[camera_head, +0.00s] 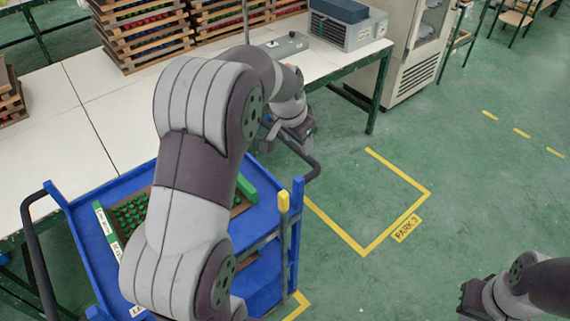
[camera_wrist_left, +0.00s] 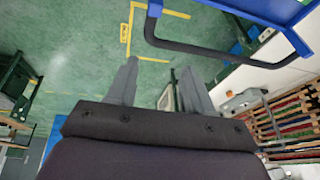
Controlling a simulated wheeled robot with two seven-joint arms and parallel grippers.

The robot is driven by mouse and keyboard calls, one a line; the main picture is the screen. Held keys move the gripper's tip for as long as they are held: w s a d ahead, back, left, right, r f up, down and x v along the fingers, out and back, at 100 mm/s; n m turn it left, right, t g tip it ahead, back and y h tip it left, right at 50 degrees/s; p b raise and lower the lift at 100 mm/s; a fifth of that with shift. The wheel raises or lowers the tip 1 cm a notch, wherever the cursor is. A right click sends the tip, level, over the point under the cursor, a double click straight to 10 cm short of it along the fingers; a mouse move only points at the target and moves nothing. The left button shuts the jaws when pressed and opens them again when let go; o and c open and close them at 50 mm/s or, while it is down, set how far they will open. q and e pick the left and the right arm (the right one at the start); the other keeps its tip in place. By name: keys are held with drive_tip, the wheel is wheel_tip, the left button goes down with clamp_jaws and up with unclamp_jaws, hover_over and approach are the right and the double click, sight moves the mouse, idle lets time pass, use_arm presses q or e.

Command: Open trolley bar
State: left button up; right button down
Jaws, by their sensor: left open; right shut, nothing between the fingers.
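A blue trolley (camera_head: 270,205) stands beside the white table, partly hidden behind my left arm. A grey bar with a yellow end (camera_head: 283,201) stands upright at its near right corner. A black handle (camera_head: 307,160) sticks out from the trolley's far right end; it also shows in the left wrist view (camera_wrist_left: 205,51). My left gripper (camera_head: 275,132) is above this handle. In the left wrist view its fingers (camera_wrist_left: 160,85) are spread and empty, with the handle beyond them to the right. My right gripper (camera_head: 466,298) is shut and empty at the lower right, away from the trolley.
A tray of green pieces (camera_head: 130,213) lies on the trolley. A second black handle (camera_head: 37,255) is at its left end. The white table (camera_head: 90,100) holds crates (camera_head: 145,35) and a grey machine (camera_head: 345,27). The green floor (camera_head: 470,190) to the right is clear.

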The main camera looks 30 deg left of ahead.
sight(283, 192)
use_arm(q)
drive_tip(key=s+f+g, duration=0.1)
drive_tip(key=s, duration=0.1)
drive_tip(key=s+g, duration=0.1)
drive_tip(key=s, duration=0.1)
drive_tip(key=s+f+m+g, duration=0.1)
drive_tip(key=s+g, duration=0.1)
drive_tip(key=shift+s+a+f, duration=0.2)
drive_tip(key=shift+s+f, duration=0.15)
drive_tip(key=shift+s, duration=0.05)
drive_tip(key=f, duration=0.1)
drive_tip(key=s+f, duration=0.1)
drive_tip(key=shift+d+f, duration=0.3)
drive_tip(key=shift+f, duration=0.05)
drive_tip(key=f, duration=0.2)
drive_tip(key=f+p, duration=0.1)
drive_tip(key=f, duration=0.2)
drive_tip(key=w+f, duration=0.1)
drive_tip(key=f, duration=0.2)
drive_tip(key=shift+a+p, duration=0.2)
drive_tip(key=shift+p, duration=0.1)
drive_tip(key=shift+s+d+f, duration=0.1)
drive_tip(key=shift+s+f, duration=0.1)
drive_tip(key=shift+f, duration=0.35)
drive_tip(key=shift+w, duration=0.1)
drive_tip(key=shift+c, duration=0.6)
clamp_jaws()
drive_tip(key=shift+w, duration=0.1)
